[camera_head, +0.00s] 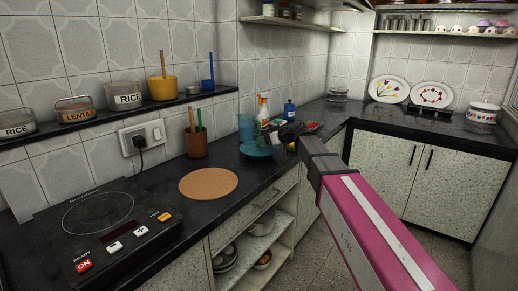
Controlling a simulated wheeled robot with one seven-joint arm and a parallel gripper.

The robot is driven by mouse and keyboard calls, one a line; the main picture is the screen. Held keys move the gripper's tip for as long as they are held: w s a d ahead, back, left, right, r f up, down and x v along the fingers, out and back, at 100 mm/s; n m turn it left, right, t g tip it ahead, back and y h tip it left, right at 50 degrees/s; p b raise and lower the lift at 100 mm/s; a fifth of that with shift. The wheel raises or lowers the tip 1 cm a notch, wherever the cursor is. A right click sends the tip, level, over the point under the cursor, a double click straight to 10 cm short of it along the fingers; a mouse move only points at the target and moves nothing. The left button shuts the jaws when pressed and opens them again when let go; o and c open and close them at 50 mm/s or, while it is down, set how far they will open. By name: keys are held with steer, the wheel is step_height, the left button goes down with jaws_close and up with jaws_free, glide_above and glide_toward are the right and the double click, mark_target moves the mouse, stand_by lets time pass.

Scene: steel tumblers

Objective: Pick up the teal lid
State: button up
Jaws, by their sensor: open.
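The teal lid (256,150) lies on the dark counter near its front edge, to the right of a round cork mat. It looks like a shallow round disc, and its upper right part is close to my gripper in the picture. My gripper (277,138) is at the end of my magenta and grey arm, which reaches in from the lower right. It is open, small and dark, at the lid's upper right. I cannot tell whether the fingers touch the lid.
A teal tumbler (247,127) stands just behind the lid. A brown cup with utensils (196,142) stands to the left, beyond the cork mat (208,184). A white spray bottle (263,108) and a blue bottle (289,111) stand behind. An induction hob (100,212) is at the lower left.

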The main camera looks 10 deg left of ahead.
steer(key=x, duration=0.2)
steer(key=shift+w+a+f, duration=0.1)
steer(key=shift+w+a, duration=0.05)
steer(key=shift+a, duration=0.05)
steer(key=shift+c, duration=0.3)
steer(key=c, duration=1)
steer(key=shift+o, duration=0.2)
